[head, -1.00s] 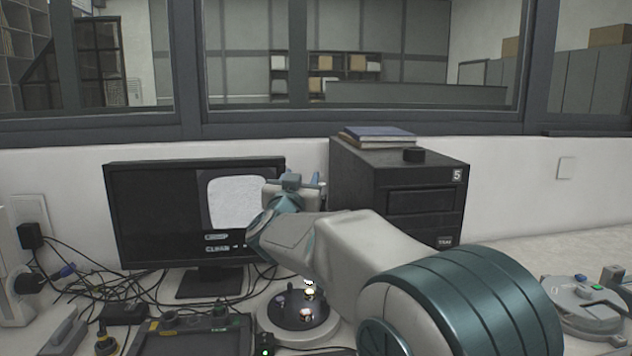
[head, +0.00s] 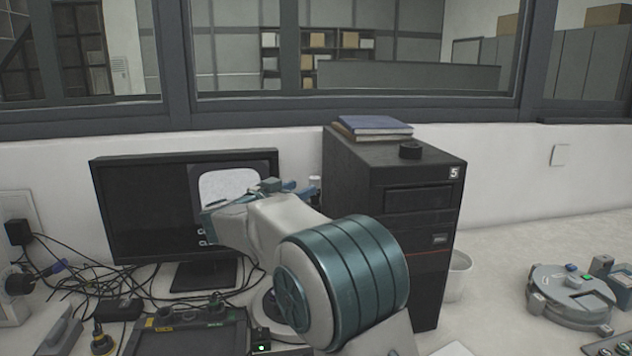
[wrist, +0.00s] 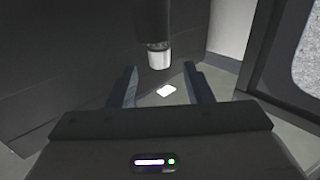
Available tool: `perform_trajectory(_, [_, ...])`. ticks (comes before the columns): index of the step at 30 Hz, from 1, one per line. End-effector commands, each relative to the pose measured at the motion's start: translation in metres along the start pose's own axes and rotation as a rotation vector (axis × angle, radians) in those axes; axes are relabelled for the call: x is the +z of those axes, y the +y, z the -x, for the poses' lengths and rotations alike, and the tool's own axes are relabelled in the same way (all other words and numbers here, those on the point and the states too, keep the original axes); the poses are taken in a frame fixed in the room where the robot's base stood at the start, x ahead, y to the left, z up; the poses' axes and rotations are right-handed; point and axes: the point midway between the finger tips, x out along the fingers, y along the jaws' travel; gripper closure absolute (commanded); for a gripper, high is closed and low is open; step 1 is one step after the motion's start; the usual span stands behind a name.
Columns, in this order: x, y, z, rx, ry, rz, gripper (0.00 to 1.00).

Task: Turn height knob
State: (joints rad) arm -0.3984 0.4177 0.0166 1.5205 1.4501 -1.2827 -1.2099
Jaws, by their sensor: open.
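A dark cylinder with a pale, ribbed end (wrist: 159,54) stands out ahead of my gripper in the wrist view. It may be the height knob; I cannot tell for sure. A small pale cylinder (head: 315,183) shows just right of my gripper (head: 285,189) in the head view and may be the same part. My gripper is open in the wrist view (wrist: 160,88), with its fingers apart and nothing between their tips. The cylinder's end appears just beyond and between the fingers, not gripped.
A monitor (head: 125,210) stands left of my gripper. A tall black cabinet (head: 390,195) stands close on the right, with books (head: 373,127) and a black disc (head: 411,150) on top. Cables (head: 85,281) tangle at left. A round grey device (head: 568,294) sits at right.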

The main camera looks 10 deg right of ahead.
Motion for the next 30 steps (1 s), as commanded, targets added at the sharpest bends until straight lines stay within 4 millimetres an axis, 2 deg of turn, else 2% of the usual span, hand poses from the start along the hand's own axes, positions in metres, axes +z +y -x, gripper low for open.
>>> perform_trajectory(3, [0.000,0.001,-0.027,0.004,0.000,0.000,0.54])
perform_trajectory(9, [-0.001,0.001,-0.056,0.003,0.000,-0.001,0.54])
perform_trajectory(14, [-0.001,0.002,-0.066,0.003,0.001,-0.001,0.54])
perform_trajectory(22, [-0.001,0.002,-0.068,0.002,0.001,-0.001,0.54])
perform_trajectory(23, [-0.001,0.002,-0.068,0.002,0.001,-0.001,0.57])
perform_trajectory(27, [-0.001,0.002,-0.068,0.003,0.001,-0.001,0.96])
perform_trajectory(30, [-0.001,0.002,-0.068,0.002,0.001,-0.001,0.97])
